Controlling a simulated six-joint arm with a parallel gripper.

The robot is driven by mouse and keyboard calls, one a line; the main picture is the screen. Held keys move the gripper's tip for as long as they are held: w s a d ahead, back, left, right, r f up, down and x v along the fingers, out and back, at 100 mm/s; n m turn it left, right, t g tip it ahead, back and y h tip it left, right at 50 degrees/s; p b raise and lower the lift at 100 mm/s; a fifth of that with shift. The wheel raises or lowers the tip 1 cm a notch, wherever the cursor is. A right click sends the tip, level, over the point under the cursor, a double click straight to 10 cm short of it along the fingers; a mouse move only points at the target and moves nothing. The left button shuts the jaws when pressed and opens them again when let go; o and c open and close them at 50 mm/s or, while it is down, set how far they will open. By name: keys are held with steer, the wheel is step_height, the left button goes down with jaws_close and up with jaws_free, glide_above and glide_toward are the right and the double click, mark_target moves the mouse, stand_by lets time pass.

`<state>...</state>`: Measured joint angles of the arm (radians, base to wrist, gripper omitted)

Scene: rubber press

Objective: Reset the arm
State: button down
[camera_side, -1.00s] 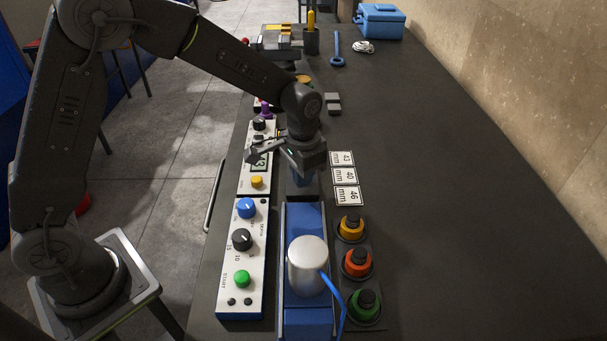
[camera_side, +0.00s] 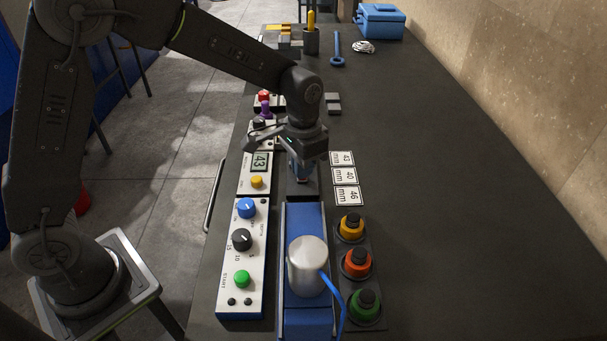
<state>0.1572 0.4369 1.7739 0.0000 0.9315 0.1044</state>
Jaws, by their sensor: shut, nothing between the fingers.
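My gripper (camera_side: 303,168) points down just behind the blue press (camera_side: 303,217), over the dark table. It is shut and empty, though its fingertips are small and hard to make out. The press carries a silver cylinder (camera_side: 307,266) with a blue cable. I cannot tell whether the fingers touch anything.
A control panel (camera_side: 242,262) with blue, black and green knobs lies left of the press. Yellow, red and green knobbed pieces (camera_side: 357,263) stand to its right. A blue toolbox (camera_side: 380,21), a ring-ended tool (camera_side: 337,50) and a pen cup (camera_side: 311,40) sit far back. The table's right side is clear.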

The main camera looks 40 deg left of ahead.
step_height(320, 180, up, 7)
stand_by(0.8)
stand_by(1.1)
steer(key=s+a+r+n+t, duration=0.1)
steer(key=s+a+r+t, duration=0.1)
steer(key=s, duration=0.5)
steer(key=s+a+r+n+t, duration=0.1)
steer(key=s+a+r, duration=0.1)
steer(key=s, duration=0.5)
steer(key=s+a+r+n+t, duration=0.1)
steer(key=s+a+r+t, duration=0.1)
steer(key=s, duration=0.5)
steer(key=shift+s+a+r+t, duration=0.2)
steer(key=shift+s+a+t, duration=0.1)
steer(key=shift+s+a, duration=0.1)
